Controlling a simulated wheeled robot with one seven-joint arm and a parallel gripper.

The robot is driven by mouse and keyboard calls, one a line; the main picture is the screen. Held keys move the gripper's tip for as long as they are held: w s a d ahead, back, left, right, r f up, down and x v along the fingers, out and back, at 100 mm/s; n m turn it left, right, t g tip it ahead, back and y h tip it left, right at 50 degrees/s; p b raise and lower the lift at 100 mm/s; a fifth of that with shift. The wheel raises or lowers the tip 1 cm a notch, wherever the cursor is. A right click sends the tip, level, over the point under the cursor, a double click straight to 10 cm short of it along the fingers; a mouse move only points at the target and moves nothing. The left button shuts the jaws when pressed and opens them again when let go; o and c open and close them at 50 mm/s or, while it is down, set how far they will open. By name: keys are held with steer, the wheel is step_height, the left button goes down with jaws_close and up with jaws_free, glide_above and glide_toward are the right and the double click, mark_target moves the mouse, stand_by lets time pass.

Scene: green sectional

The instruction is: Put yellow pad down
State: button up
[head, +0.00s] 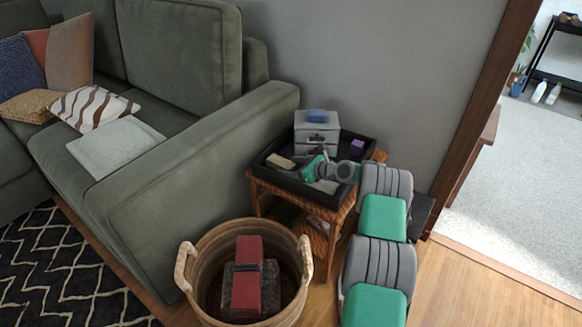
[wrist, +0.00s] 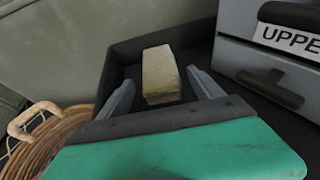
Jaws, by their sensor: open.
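The yellow pad (wrist: 161,75) is a pale yellow block lying in the black tray (wrist: 121,62) in the wrist view. In the head view the pad (head: 280,162) shows at the left end of the tray (head: 271,181), which rests on a wicker side table (head: 340,215). My gripper (wrist: 163,88) is open, with one finger on each side of the pad and visible gaps between. In the head view my gripper (head: 305,169) is over the tray, partly hidden by my arm.
A grey drawer box (head: 317,136) labelled "UPPE..." with a blue item (head: 317,116) on top stands at the tray's back. A purple block (head: 357,144) lies at its right. A wicker basket (head: 208,250) holding a red item (head: 246,277) stands in front. The green sofa (head: 175,170) is left.

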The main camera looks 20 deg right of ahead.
steer(key=shift+r, duration=0.3)
steer(key=p+v, duration=0.3)
steer(key=v, duration=0.8)
steer(key=shift+s+d, duration=0.15)
steer(key=shift+s, duration=0.2)
steer(key=s+a+r+n+g+h, duration=0.1)
steer(key=s+a+r+n+g, duration=0.1)
steer(key=s+a+r+n, duration=0.25)
steer(key=s+a+r+n+g+h, duration=0.1)
steer(key=a+r+n+g, duration=0.15)
steer(key=a+n, duration=0.4)
steer(key=s+a+r+n+g+h, duration=0.1)
steer(key=s+a+r+n+g, duration=0.1)
steer(key=s+a+r+n, duration=0.25)
steer(key=s+a+n+g+h, duration=0.1)
steer(key=s+a+n+h, duration=0.1)
steer(key=s+n, duration=0.5)
steer(key=s+a+r+n+g+h, duration=0.1)
steer(key=s+a+n, duration=0.3)
steer(key=s, duration=1.2)
steer(key=n+h, duration=0.1)
steer(key=n, duration=0.1)
steer(key=shift+n+h, duration=0.3)
steer(key=shift+n, duration=0.05)
steer(key=shift+r+g, duration=0.1)
steer(key=shift+g, duration=0.15)
